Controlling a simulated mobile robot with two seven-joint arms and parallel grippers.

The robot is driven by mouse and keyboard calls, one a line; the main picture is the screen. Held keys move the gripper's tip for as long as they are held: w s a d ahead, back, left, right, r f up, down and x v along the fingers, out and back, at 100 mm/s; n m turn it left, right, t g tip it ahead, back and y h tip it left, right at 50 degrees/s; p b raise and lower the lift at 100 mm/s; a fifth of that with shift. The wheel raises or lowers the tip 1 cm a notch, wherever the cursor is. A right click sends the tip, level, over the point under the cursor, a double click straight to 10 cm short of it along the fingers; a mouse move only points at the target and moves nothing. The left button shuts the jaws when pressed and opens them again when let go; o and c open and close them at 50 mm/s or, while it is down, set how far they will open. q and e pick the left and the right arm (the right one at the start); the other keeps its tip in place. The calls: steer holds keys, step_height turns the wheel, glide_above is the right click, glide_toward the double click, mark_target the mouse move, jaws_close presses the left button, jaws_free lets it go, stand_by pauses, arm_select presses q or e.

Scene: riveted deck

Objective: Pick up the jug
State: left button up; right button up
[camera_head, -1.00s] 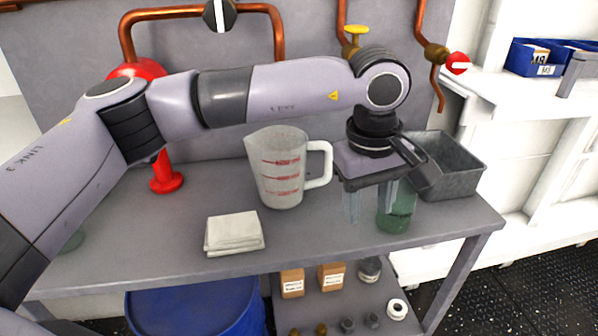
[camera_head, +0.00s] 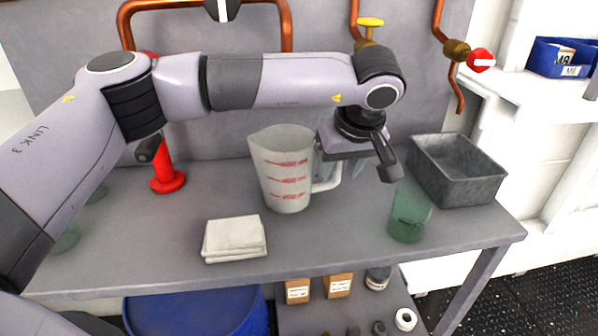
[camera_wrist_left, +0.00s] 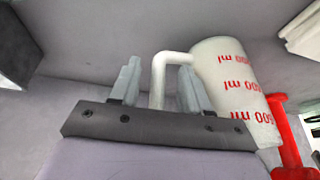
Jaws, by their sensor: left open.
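The jug (camera_head: 284,172) is a translucent white measuring jug with red markings, standing upright on the grey workbench (camera_head: 330,232). Its handle points right in the head view. My left gripper (camera_head: 342,172) is at the handle side of the jug, pointing down and open. In the left wrist view the jug (camera_wrist_left: 233,85) is at the right, and its handle (camera_wrist_left: 158,78) shows between the two open fingers (camera_wrist_left: 160,85). I cannot tell whether a finger touches the handle. My right gripper is not in view.
A green glass (camera_head: 409,214) stands right of the gripper, with a grey metal bin (camera_head: 455,170) behind it. A folded white cloth (camera_head: 234,239) lies front left of the jug. A red stand (camera_head: 166,172) is at the back left. Copper pipes (camera_head: 200,8) run along the wall.

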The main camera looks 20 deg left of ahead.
arm_select(q)
jaws_close()
steer(key=shift+w+r, duration=0.1)
stand_by(0.3)
step_height(320, 180, up, 10)
steer(key=p, duration=0.1)
stand_by(0.9)
steer(key=c, duration=0.8)
jaws_free()
jaws_close()
